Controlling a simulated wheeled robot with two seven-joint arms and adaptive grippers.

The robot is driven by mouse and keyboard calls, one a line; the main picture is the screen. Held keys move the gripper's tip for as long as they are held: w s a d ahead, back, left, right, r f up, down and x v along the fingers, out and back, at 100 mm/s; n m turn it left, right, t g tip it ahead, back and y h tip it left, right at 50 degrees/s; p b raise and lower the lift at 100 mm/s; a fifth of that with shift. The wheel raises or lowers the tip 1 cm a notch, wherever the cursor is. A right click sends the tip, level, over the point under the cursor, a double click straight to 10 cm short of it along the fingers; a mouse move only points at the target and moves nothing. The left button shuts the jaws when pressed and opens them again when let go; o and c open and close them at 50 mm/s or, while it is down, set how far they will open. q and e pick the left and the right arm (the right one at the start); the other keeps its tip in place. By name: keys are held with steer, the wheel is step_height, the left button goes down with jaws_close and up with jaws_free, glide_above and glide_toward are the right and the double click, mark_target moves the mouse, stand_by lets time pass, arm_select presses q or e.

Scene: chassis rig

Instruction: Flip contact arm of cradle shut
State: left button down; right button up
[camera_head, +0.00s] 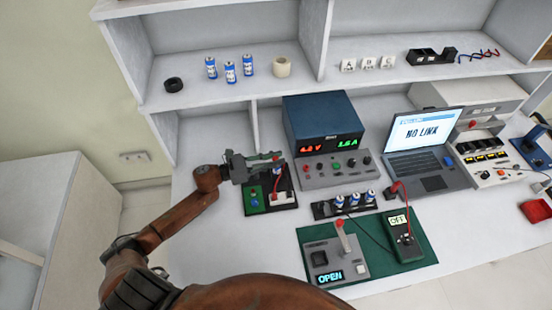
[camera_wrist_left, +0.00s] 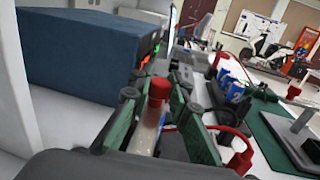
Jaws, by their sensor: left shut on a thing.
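The cradle (camera_head: 336,262) is a grey box on a green mat, with a display reading OPEN. Its contact arm (camera_head: 341,236) stands raised, with a red knob on top. My left gripper (camera_head: 268,165) is away from it, to the upper left, over a black board (camera_head: 284,200) with a green panel and a white block. In the left wrist view my left gripper (camera_wrist_left: 158,120) is shut on a pale lever with a red knob (camera_wrist_left: 158,90). How the lever joins the board is hidden by the fingers. My right gripper is not in view.
A blue power supply (camera_head: 322,120) stands behind the board. A rack of blue cells (camera_head: 345,204) lies between the board and the cradle. A meter (camera_head: 404,238) reading OFF sits right of the cradle. A laptop (camera_head: 428,150) reads NO LINK. The table left of the mat is clear.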

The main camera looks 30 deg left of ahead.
arm_select(q)
steer(key=c, duration=1.8)
jaws_free()
steer(key=shift+s, duration=0.1)
steer(key=v, duration=1.2)
